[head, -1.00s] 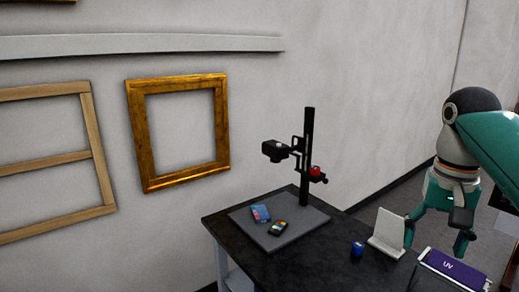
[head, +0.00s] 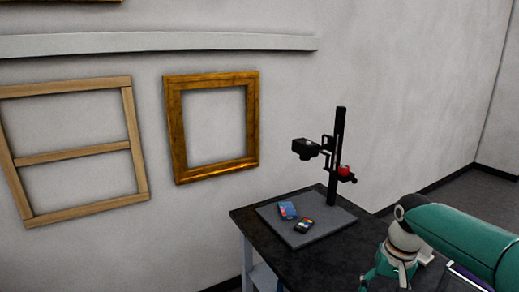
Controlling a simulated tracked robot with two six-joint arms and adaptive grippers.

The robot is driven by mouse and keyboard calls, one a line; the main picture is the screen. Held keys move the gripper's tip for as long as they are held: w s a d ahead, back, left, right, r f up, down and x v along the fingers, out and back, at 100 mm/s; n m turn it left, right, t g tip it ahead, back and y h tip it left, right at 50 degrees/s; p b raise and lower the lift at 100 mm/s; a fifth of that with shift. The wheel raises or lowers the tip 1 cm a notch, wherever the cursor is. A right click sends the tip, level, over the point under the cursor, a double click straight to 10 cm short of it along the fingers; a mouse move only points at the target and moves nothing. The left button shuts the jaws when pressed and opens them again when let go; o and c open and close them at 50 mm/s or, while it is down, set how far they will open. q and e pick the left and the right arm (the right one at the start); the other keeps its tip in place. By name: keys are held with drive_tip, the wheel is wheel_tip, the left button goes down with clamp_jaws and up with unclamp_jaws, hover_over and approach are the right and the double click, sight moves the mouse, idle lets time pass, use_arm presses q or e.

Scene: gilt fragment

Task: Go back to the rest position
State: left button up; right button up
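My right arm comes in from the right edge in the head view, low over the right end of the black table (head: 262,228). Its gripper (head: 385,282) points down at the bottom edge and is partly cut off, so its fingertips do not show clearly. I cannot see whether it holds anything. My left gripper is not in view.
A black camera stand (head: 338,160) rises from a grey board (head: 275,222) on the table. A blue card (head: 288,210) and a colour chart (head: 304,226) lie on the board. A gilt frame (head: 178,130) and a wooden stretcher (head: 138,140) hang on the wall.

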drive_tip(key=s+a+f+n+y, duration=0.15)
drive_tip(key=a+f, duration=0.35)
drive_tip(key=f, duration=0.6)
drive_tip(key=s+a+f+y, duration=0.1)
drive_tip(key=s+a+f, duration=0.3)
drive_tip(key=f, duration=0.7)
drive_tip(key=s+a+f, duration=0.4)
drive_tip(key=s+f, duration=0.2)
drive_tip(key=s, duration=0.2)
drive_tip(key=s+a+f, duration=0.4)
drive_tip(key=s+f, duration=0.2)
drive_tip(key=s, duration=0.2)
drive_tip(key=shift+s+f+y, duration=0.35)
drive_tip(key=shift+y, duration=0.1)
